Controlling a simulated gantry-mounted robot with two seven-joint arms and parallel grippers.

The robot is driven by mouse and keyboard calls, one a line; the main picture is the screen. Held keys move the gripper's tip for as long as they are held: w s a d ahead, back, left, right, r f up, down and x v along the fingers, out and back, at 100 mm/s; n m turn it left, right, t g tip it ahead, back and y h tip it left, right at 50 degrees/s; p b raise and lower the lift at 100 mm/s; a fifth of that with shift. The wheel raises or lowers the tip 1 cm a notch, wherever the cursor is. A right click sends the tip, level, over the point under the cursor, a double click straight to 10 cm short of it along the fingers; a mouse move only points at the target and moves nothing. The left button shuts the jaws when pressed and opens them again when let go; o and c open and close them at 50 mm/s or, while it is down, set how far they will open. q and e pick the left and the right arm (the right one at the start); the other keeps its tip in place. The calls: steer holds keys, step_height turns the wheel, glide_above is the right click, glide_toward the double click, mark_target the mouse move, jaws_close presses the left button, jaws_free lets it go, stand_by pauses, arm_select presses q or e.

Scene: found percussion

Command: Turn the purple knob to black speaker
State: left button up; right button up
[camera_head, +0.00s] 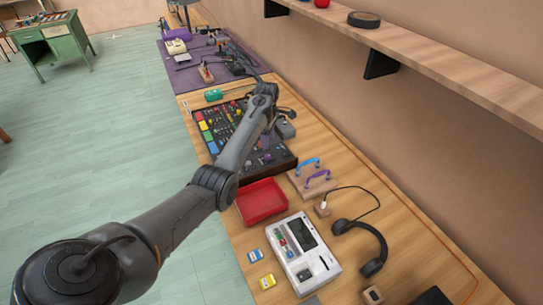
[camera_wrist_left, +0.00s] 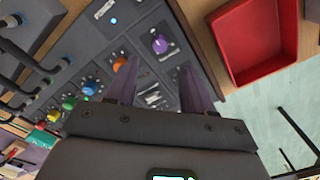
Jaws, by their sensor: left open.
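The purple knob (camera_wrist_left: 160,43) sits on a dark grey panel (camera_wrist_left: 150,22) in the left wrist view. My left gripper (camera_wrist_left: 158,68) is open and points at the panel. The knob shows in the gap between its fingertips, slightly beyond them, with no visible contact. An orange knob (camera_wrist_left: 120,63) is beside the left finger. In the head view my left arm reaches over the control board (camera_head: 284,166) and hides part of it. I cannot make out a black speaker or its label for certain. My right gripper is not in view.
Blue, green and yellow knobs (camera_wrist_left: 90,86) lie left of the gripper. A red tray (camera_head: 262,202) is near the board's front corner. A handled wooden block (camera_head: 313,185), headphones (camera_head: 376,250) and a white device (camera_head: 300,252) stand to the right. A shelf (camera_head: 430,60) overhangs the back.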

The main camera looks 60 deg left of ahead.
mark_target(268, 156)
arm_select(q)
step_height(268, 156, down, 8)
steer(key=shift+f+b, duration=0.25)
steer(key=shift+b, duration=0.55)
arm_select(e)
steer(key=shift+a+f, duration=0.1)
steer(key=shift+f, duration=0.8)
arm_select(q)
steer(key=shift+c, duration=0.5)
jaws_close()
